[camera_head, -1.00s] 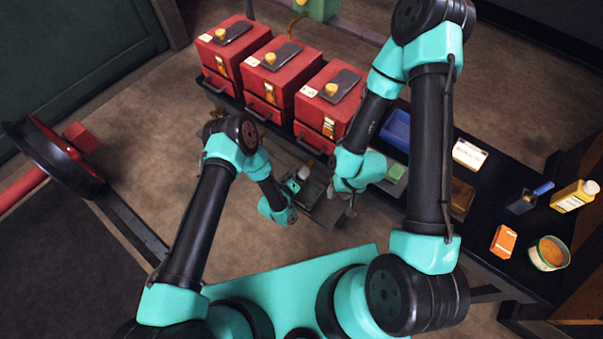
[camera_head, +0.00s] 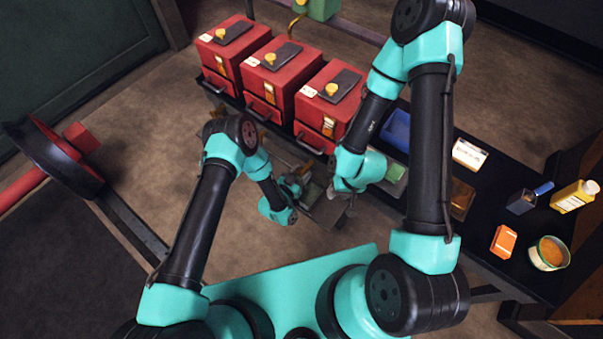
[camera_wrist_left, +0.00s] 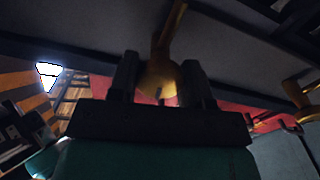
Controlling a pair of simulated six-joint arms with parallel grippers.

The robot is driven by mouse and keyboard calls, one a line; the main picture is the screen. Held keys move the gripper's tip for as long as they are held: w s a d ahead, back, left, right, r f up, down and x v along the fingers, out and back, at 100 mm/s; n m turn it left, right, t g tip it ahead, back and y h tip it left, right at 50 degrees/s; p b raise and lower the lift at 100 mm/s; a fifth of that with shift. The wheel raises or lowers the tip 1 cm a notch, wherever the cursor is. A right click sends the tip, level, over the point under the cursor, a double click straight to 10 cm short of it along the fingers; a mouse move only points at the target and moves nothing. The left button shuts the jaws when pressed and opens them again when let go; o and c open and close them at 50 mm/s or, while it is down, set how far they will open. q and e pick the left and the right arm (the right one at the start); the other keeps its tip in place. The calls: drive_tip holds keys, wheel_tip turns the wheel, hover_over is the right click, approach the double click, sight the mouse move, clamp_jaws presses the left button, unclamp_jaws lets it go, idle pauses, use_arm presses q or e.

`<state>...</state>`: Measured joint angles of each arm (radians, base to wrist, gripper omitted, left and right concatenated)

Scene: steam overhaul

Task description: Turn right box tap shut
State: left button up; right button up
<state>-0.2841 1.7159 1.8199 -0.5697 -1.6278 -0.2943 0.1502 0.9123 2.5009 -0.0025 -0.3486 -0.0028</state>
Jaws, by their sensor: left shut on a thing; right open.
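The right red box (camera_head: 328,108) stands at the right end of a row of red boxes, with a brass knob on its lid and a brass clasp on its front. In the left wrist view, a brass tap (camera_wrist_left: 159,80) with a handle rising up sits between the dark fingers of my left gripper (camera_wrist_left: 158,88), which is shut on it. In the head view my left gripper (camera_head: 303,174) is below the right box's front and the tap cannot be made out. My right gripper (camera_head: 340,205) is open, low near the bench front, partly hidden by its wrist.
The middle box (camera_head: 275,75) and left box (camera_head: 228,52) stand beside the right one. The dark bench holds a blue tray (camera_head: 396,128), a white label card (camera_head: 469,154), an orange box (camera_head: 503,241), a round tin (camera_head: 548,254) and a yellow bottle (camera_head: 574,197). A dark wheel is at left.

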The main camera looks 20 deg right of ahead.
use_arm(q)
drive_tip(key=shift+m, duration=0.8)
drive_tip(key=o, duration=0.9)
drive_tip(key=v, duration=1.7)
drive_tip(key=shift+s+a, duration=0.15)
drive_tip(key=shift+s, duration=0.05)
